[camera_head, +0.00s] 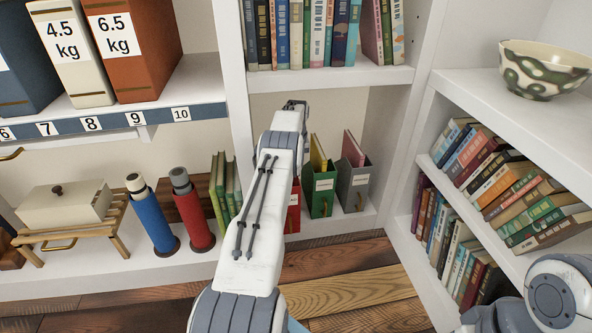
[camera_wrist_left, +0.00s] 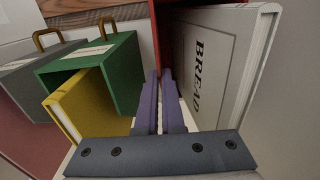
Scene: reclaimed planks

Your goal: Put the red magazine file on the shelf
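The red magazine file (camera_head: 293,207) stands upright on the lower shelf, left of a green file, mostly hidden behind my left arm in the head view. In the left wrist view its red wall (camera_wrist_left: 172,30) shows beyond the fingertips, with a pale book marked BREAD (camera_wrist_left: 215,60) beside it. My left gripper (camera_wrist_left: 160,75) has its fingers close together at that wall and appears shut on it; the contact itself is hard to see. The shelf (camera_head: 340,222) is under the files. My right gripper is not in view.
A green file (camera_head: 320,197) with a yellow book and a grey file (camera_head: 353,190) stand close to the right. Green books (camera_head: 222,185) and red and blue rolls stand to the left. A shelf board and side panel bound the bay. A bookcase stands at right.

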